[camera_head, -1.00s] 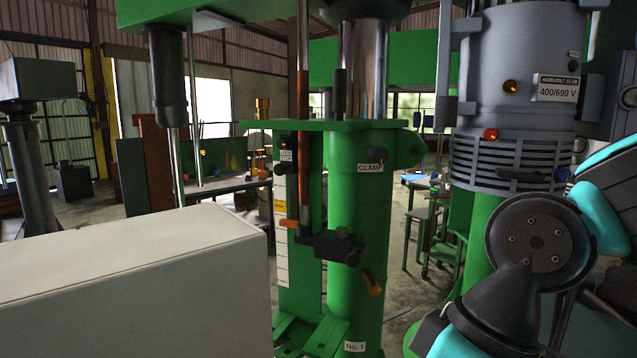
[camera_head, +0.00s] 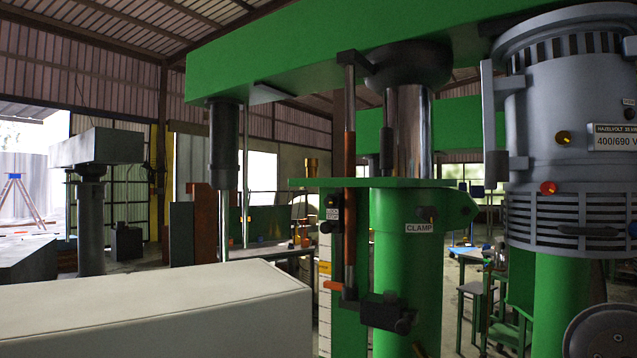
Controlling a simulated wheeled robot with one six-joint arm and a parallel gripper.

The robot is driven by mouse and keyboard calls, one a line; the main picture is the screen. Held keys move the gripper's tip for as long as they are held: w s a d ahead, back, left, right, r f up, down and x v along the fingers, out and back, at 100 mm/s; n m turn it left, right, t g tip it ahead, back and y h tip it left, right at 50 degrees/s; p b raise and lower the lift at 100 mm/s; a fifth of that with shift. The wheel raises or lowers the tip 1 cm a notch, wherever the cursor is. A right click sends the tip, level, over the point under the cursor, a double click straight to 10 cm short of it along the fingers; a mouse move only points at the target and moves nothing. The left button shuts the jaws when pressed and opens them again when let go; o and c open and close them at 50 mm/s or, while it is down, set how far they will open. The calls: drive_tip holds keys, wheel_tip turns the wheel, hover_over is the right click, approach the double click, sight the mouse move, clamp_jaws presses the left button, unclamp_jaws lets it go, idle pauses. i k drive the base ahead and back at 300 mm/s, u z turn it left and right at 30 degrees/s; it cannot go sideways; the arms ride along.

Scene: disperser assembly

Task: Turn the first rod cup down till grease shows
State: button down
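A green machine column (camera_head: 405,262) with a CLAMP label stands right of centre. A small brass-coloured part (camera_head: 418,350) shows at the bottom edge below the block, mostly cut off. I cannot tell which part is the first rod cup, and I make out no grease. My gripper is out of view; only a round grey joint of my arm shows at the lower right.
A large grey motor (camera_head: 565,130) marked 400/690 V stands at right. A green overhead beam (camera_head: 290,68) spans above the column. A pale box-shaped body (camera_head: 150,318) fills the lower left.

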sight(309, 162)
drive_tip(key=k, duration=0.6)
drive_tip(key=u, duration=0.7)
drive_tip(key=i, duration=1.75)
drive_tip(key=z, duration=0.7)
